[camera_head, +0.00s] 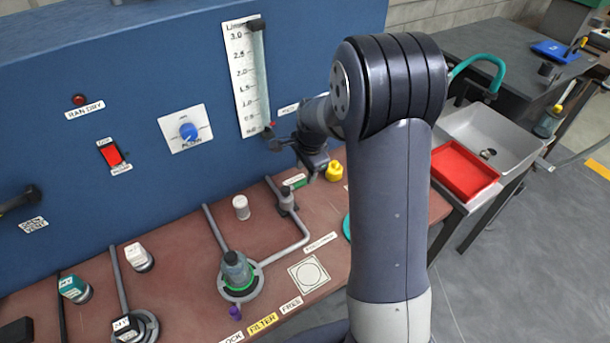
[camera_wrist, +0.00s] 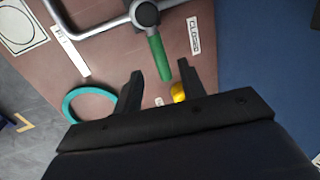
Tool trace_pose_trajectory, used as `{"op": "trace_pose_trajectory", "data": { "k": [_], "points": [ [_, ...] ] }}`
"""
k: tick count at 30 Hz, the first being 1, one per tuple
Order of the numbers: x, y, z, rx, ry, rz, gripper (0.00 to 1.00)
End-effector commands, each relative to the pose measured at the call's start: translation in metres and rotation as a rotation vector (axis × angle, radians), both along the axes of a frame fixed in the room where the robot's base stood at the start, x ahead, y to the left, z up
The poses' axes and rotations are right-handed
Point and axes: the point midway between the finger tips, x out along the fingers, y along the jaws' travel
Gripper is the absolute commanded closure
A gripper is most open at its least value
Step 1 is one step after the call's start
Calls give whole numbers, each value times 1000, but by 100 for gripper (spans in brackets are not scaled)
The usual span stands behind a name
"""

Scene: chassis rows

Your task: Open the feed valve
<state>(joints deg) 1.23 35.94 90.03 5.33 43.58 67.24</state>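The valve (camera_head: 287,199) stands on a grey pipe on the brown bench top, with a short green handle (camera_head: 299,184). In the wrist view the valve body (camera_wrist: 145,13) is at the top, and its green handle (camera_wrist: 158,56) points down towards my gripper. A label reading "CLOSED" (camera_wrist: 194,35) lies beside the handle. My gripper (camera_wrist: 160,76) is open, with one dark finger on each side of the handle's free end in the picture. I cannot tell whether either finger touches it. In the head view my gripper (camera_head: 317,172) hangs just behind the handle, partly hidden by my wrist.
A yellow knob (camera_head: 334,172) stands close behind my gripper, and a teal ring (camera_head: 347,227) is partly hidden by my arm. A blue panel (camera_head: 60,140) with a level gauge (camera_head: 247,75) rises behind.

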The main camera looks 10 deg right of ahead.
Motion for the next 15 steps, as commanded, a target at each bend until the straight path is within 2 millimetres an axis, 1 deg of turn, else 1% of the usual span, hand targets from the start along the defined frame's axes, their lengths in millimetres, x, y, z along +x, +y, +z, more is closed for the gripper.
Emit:
{"op": "trace_pose_trajectory", "data": {
  "k": [1,3,6,10,15],
  "points": [
    [1,1,-9,0,3,0,61],
    [3,1,-19,0,3,0,61],
    [6,2,-30,1,1,0,61],
    [7,3,-40,1,0,0,61],
    [8,3,-44,1,-2,0,61]
  ]
}}
